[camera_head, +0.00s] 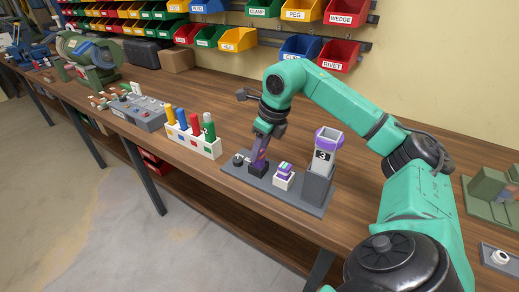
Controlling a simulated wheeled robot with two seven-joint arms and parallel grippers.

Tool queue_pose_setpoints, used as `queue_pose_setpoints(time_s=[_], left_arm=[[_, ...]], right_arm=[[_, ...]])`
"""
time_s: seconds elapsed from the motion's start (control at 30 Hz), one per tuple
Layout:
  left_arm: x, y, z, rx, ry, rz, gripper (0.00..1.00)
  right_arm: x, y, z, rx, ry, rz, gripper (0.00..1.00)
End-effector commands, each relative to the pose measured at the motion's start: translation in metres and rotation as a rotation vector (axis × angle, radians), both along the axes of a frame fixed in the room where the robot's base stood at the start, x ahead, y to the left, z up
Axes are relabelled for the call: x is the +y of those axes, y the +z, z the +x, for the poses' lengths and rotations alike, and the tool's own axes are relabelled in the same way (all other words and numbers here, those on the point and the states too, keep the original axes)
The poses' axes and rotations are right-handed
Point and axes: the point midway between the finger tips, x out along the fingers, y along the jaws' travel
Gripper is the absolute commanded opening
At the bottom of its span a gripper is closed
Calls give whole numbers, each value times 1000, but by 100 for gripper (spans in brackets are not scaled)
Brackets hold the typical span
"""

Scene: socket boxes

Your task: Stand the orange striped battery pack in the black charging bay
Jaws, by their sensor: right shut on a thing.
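The battery pack (260,156) is a small upright purple block with an orange mark, mostly covered by my fingers. My right gripper (262,142) is shut on it from above. The pack's lower end is at the black charging bay (258,170), a dark block on a grey base plate (232,172). I cannot tell how deep in the bay it sits. My left gripper is not in view.
On the same plate, a white bay (283,182) holds a purple and green pack. A white rack (205,148) of coloured cylinders stands to the left. The workbench front edge is close.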

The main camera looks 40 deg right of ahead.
Motion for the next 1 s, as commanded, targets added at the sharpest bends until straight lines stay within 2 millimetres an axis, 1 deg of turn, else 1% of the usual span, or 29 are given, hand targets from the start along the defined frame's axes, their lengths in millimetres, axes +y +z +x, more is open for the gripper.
queue_pose_setpoints(time_s=[0.37,0.4,0.47,0.5,0.77,0.83,0.93,1.0], left_arm=[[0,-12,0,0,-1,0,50],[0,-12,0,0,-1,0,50],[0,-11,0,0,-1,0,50],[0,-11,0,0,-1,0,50],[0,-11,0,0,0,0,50],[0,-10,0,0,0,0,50],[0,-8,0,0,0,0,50],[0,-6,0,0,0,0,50]], right_arm=[[0,-16,0,0,0,0,0],[0,-16,0,-1,0,0,41],[0,-15,0,-1,0,0,64],[0,-15,0,-1,0,0,72],[0,-15,0,0,0,0,72],[0,-12,-1,-1,0,0,72],[-1,1,-3,-3,0,0,72],[-3,18,-7,-4,0,0,72]])
